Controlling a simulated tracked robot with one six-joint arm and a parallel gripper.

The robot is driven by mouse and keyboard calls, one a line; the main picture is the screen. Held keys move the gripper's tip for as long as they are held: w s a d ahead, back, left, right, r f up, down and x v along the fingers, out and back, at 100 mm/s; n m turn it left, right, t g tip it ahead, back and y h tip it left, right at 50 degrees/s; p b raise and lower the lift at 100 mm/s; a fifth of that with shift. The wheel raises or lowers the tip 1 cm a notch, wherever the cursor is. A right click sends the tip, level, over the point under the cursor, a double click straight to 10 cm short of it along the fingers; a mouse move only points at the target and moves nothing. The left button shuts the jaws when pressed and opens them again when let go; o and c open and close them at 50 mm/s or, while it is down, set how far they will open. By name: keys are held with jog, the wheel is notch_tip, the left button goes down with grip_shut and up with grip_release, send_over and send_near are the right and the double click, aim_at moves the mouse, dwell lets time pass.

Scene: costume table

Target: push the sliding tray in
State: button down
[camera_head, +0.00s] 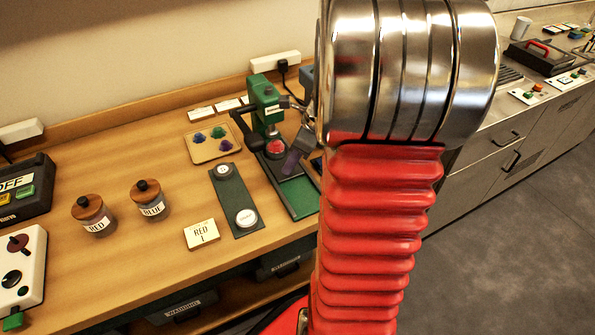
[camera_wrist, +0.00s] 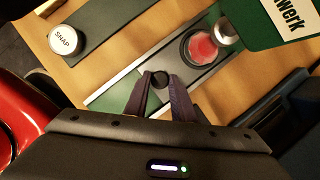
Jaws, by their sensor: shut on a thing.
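The sliding tray (camera_wrist: 176,66) is a grey strip on a green, metal-edged base (camera_wrist: 108,97) in the wrist view. A red disc (camera_wrist: 200,48) sits in its round seat; it also shows in the head view (camera_head: 275,147). A black knob (camera_wrist: 159,79) stands at the tray's near end. My gripper (camera_wrist: 160,88) is shut on this knob, one dark finger on each side. In the head view my gripper (camera_head: 293,161) is small and partly hidden by my arm. The press's silver plunger (camera_wrist: 227,32) appears right beside the disc, slightly overlapping its edge.
The green press (camera_head: 265,105) stands behind the tray, with a dark lever at its left. A dark green panel with white buttons (camera_head: 246,217) lies left of the base. A tray of coloured pieces (camera_head: 202,146) and two labelled jars (camera_head: 149,196) stand farther left.

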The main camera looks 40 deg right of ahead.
jog(key=shift+w+d+r, duration=0.1)
jog(key=shift+w+d, duration=0.1)
jog(key=shift+w, duration=0.3)
jog(key=shift+w+d, duration=0.2)
jog(key=shift+w, duration=0.25)
jog(key=c, duration=1.5)
grip_release()
jog(key=v, duration=1.3)
jog(key=shift+s+r, duration=0.2)
jog(key=shift+r, duration=0.05)
